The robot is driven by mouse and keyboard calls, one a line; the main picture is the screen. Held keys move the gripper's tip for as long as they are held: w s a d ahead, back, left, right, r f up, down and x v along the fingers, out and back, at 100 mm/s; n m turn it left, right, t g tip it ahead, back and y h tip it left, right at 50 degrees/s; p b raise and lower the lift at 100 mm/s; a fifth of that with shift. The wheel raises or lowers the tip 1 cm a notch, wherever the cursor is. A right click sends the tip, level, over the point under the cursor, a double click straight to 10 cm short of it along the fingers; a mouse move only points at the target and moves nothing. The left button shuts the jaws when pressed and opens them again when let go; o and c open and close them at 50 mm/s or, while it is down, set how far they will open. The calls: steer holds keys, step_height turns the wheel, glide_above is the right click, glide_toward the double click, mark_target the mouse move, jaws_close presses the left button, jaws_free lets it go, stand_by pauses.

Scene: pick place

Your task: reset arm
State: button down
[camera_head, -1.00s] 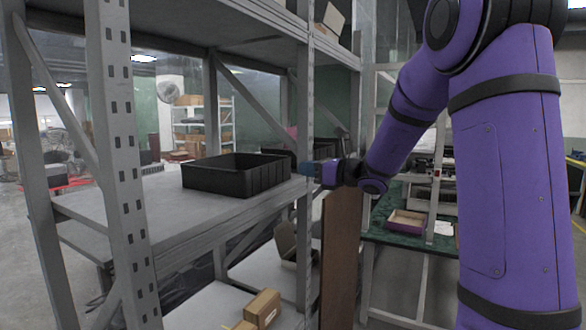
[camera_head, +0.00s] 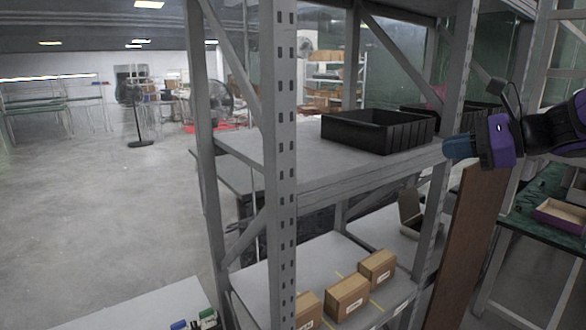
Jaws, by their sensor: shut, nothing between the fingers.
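My gripper (camera_head: 452,150) shows at the right in the head view, at the end of my purple and black arm. Its blue tip points left, in front of the right post of the grey metal shelf. It appears shut and holds nothing. A black open bin (camera_head: 372,132) stands on the middle shelf (camera_head: 270,148), to the left of my gripper and apart from it. The bin looks empty from here, though its floor is only partly seen.
Several cardboard boxes (camera_head: 346,297) stand on the lower shelf. A brown board (camera_head: 468,245) leans upright below my gripper. A green-topped table (camera_head: 520,215) with a shallow box (camera_head: 560,216) is at the right. Open floor (camera_head: 120,220) lies at the left.

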steer(key=s+f+n+g+h, duration=0.1)
steer(key=s+n+h, duration=0.4)
steer(key=s+n, duration=0.5)
steer(key=s+a+f+n+g+h, duration=0.1)
steer(key=s+f+n+g+h, duration=0.1)
steer(key=s+n+h, duration=0.4)
steer(key=shift+s+a+f+n, duration=0.15)
steer(key=shift+s+f+n, duration=0.5)
steer(key=shift+s+n, duration=2.1)
steer(key=shift+s+m, duration=0.65)
